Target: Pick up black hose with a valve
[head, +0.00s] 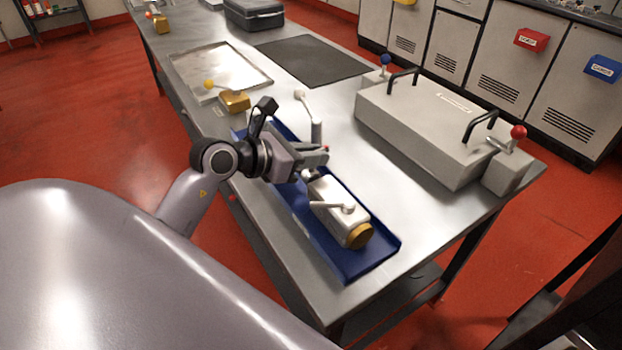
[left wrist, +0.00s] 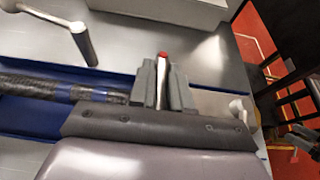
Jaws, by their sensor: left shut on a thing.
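My left gripper (head: 322,158) is over the blue tray (head: 375,260) on the metal table. In the left wrist view its grey fingers (left wrist: 162,85) are closed around a slim pale part with a red tip. The black hose (left wrist: 40,85), with blue bands near its end, runs in from the left along the blue tray up to the fingers. The red-tipped part appears to be the hose's valve, but the joint is hidden by the fingers. In the head view my gripper hides most of the hose.
A white block with a gold end (head: 358,236) lies in the tray's near end. A pale lever (head: 316,128) stands beside the tray. A large grey lidded box (head: 425,130) stands to the right, a brass block (head: 235,103) beyond the gripper.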

